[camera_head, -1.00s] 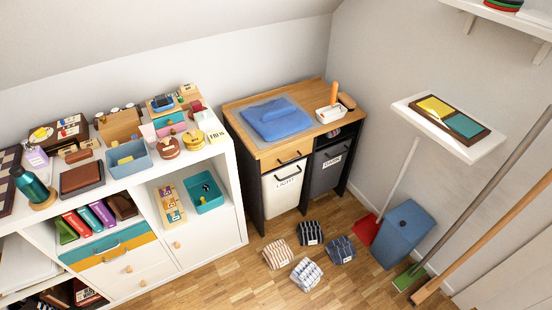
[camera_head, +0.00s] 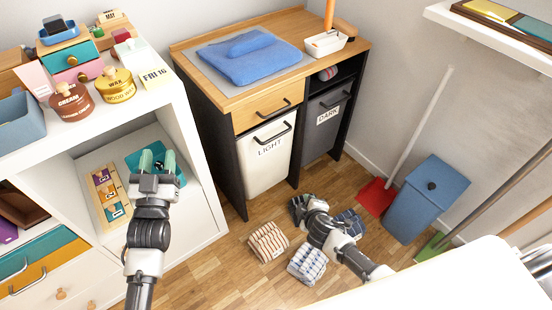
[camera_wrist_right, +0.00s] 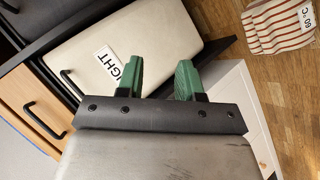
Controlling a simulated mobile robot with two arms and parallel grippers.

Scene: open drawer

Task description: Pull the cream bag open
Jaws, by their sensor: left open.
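The cream bag (camera_head: 268,172), labelled LIGHT, hangs shut in the left bay of the wooden-topped cabinet, with a black handle (camera_head: 275,137) at its top. In the right wrist view the cream bag (camera_wrist_right: 155,38) and its handle (camera_wrist_right: 68,82) lie beyond the fingers. My right gripper (camera_wrist_right: 158,80) is open, with its green fingers apart and nothing between them. It is away from the handle; its fingertips are unclear in the head view. My left gripper (camera_head: 157,160) is open and empty, in front of the white shelf, left of the cabinet.
A wooden drawer (camera_head: 268,107) sits above the cream bag, and a grey DARK bag (camera_head: 323,127) hangs to its right. Striped cloth bundles (camera_head: 268,242) lie on the floor in front. A blue bin (camera_head: 425,197) stands right. A white surface (camera_head: 470,280) fills the lower right.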

